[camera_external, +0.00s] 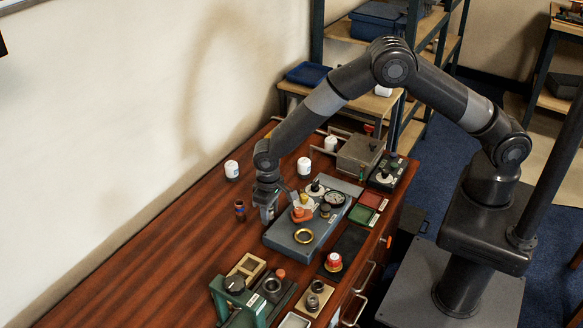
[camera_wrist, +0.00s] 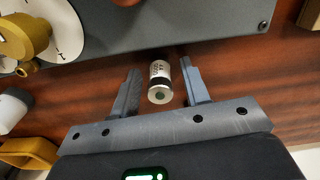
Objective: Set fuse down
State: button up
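The fuse (camera_wrist: 160,82) is a small cylinder with a pale printed label, a dark band and a metal end cap with a greenish centre. In the wrist view it sits between the two fingers of my gripper (camera_wrist: 161,85), with a narrow gap on each side. My gripper is open around it. I cannot tell whether the fuse stands fully on the wooden bench. In the external view my gripper (camera_external: 267,213) is low over the bench, at the left edge of the grey panel (camera_external: 281,236). The fuse cannot be made out there.
A small dark cylinder (camera_external: 240,210) stands left of my gripper. A green fixture (camera_external: 240,303) is in front. The bench's left side is clear.

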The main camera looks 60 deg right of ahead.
notch_tip(320, 180, up, 12)
jog(key=s+d+r+t, duration=0.1)
jog(key=s+d+r, duration=0.2)
jog(key=d+r, duration=0.95)
jog(key=s+d+r+m+t, duration=0.1)
jog(key=s+d+r+t, duration=0.2)
jog(key=s+d+r, duration=1.1)
jog(key=s+d, duration=0.1)
jog(key=s, duration=0.3)
jog(key=shift+s+d+r+y, duration=0.15)
jog(key=shift+d+r+y, duration=0.15)
jog(key=shift+d+r, duration=0.1)
jog(key=shift+t, duration=0.8)
jog(key=s+d, duration=0.1)
jog(key=s, duration=0.2)
jog(key=s+d, duration=0.2)
jog(key=s, duration=0.2)
jog(key=s+d+f, duration=0.1)
jog(key=s, duration=0.2)
jog(key=shift+s+d, duration=0.25)
jog(key=shift+d, duration=0.05)
jog(key=shift+c, duration=0.2)
jog(key=shift+s+f, duration=0.15)
jog(key=shift+s, duration=0.05)
jog(key=shift+c, duration=1)
